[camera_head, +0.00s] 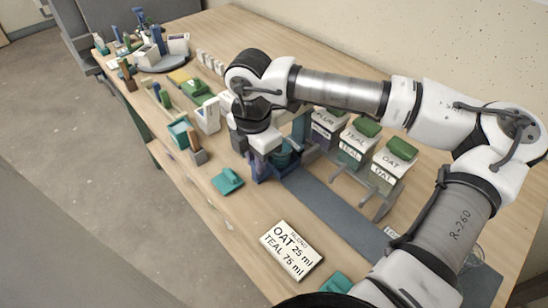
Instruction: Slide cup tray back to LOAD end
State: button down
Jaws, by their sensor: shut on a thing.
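The blue cup tray (262,172) sits at the far left end of a dark grey-blue track (332,205). A dark teal cup or bucket (285,156) shows at the tray, partly hidden. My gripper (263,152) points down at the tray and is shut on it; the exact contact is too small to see. The track runs toward the lower right, past a partly hidden label (391,232) reading "LO", and goes behind my arm.
Dispensers marked PLUM (323,130), TEAL (352,145) and OAT (387,172) stand behind the track on grey supports. A recipe card (291,250) and a teal item (228,181) lie in front. A clear glass (474,258) is at right. The mid-track is bare.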

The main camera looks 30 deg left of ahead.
jog(key=shift+s+d+b, duration=0.4)
jog(key=shift+s+d, duration=0.1)
jog(key=shift+d, duration=1)
jog(key=shift+s+d+b, duration=0.4)
jog(key=shift+s+d, duration=0.15)
jog(key=shift+d, duration=0.95)
jog(key=shift+s+d+b, duration=0.4)
jog(key=shift+s+d, duration=0.1)
jog(key=shift+d, duration=1)
jog(key=shift+s+d+b, duration=0.2)
jog(key=shift+s+d, duration=0.25)
jog(key=shift+d, duration=0.8)
jog(key=shift+s+d+b, duration=0.25)
jog(key=shift+s+d, duration=0.15)
jog(key=shift+d, duration=0.9)
jog(key=shift+s+d+b, duration=0.2)
jog(key=shift+s+d, duration=0.25)
jog(key=shift+d, duration=0.8)
jog(key=shift+s+d+f+b, duration=0.2)
jog(key=shift+d+b, duration=0.2)
jog(key=shift+d, duration=0.15)
jog(key=shift+s+d+r+b, duration=0.15)
jog(key=shift+d+b, duration=0.1)
jog(key=shift+d, duration=0.2)
jog(key=shift+s+d+r+b, duration=0.1)
jog(key=shift+s+d+b, duration=0.1)
jog(key=shift+d, duration=0.2)
